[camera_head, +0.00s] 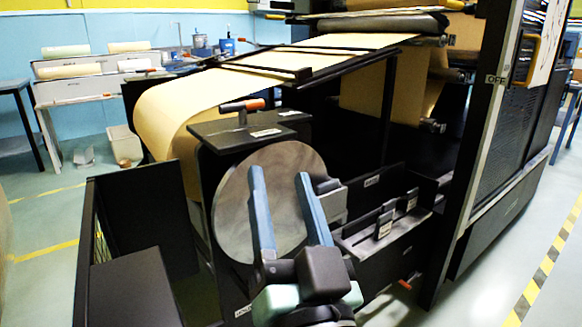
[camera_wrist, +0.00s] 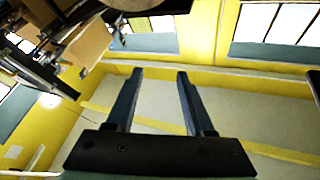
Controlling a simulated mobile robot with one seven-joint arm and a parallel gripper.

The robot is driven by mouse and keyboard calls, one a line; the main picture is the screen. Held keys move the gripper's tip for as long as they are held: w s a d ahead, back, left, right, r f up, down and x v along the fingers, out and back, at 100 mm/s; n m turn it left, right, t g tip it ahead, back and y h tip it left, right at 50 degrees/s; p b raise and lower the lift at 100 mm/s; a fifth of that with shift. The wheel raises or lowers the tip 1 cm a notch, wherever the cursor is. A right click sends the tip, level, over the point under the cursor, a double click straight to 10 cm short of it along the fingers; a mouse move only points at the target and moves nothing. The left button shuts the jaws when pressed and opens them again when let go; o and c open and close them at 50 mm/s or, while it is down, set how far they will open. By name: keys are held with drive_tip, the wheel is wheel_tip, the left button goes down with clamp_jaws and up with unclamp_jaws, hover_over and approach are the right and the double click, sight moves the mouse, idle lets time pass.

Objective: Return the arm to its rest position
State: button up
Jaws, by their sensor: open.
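My gripper (camera_head: 280,178) is in the lower middle of the head view, its two blue-grey fingers pointing up and spread apart. Nothing shows between the fingers. In that view it overlaps a round grey metal disc (camera_head: 235,205) on the side of the black machine; I cannot tell how far apart they are. In the wrist view my gripper (camera_wrist: 155,72) is also open and empty, with yellow and pale surfaces and windows beyond it. The kraft paper web (camera_head: 215,100) runs over the machine's rollers at the left.
An orange-handled lever (camera_head: 242,105) sits on a black plate above the disc. A black open-topped frame (camera_head: 140,215) stands at the lower left. A dark post (camera_head: 480,150) and cabinet stand at the right. A bench with rolls (camera_head: 70,70) is at the back left.

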drive_tip(key=s+r+n+t+h+p, duration=0.1)
drive_tip(key=s+r+t+h+p, duration=0.2)
drive_tip(key=r, duration=1)
drive_tip(key=s+r+t+h+p, duration=0.2)
drive_tip(key=s+r+p, duration=0.25)
drive_tip(key=r, duration=0.95)
wheel_tip(320, 180, up, 35)
drive_tip(key=p, duration=3.5)
drive_tip(key=shift+d, duration=0.35)
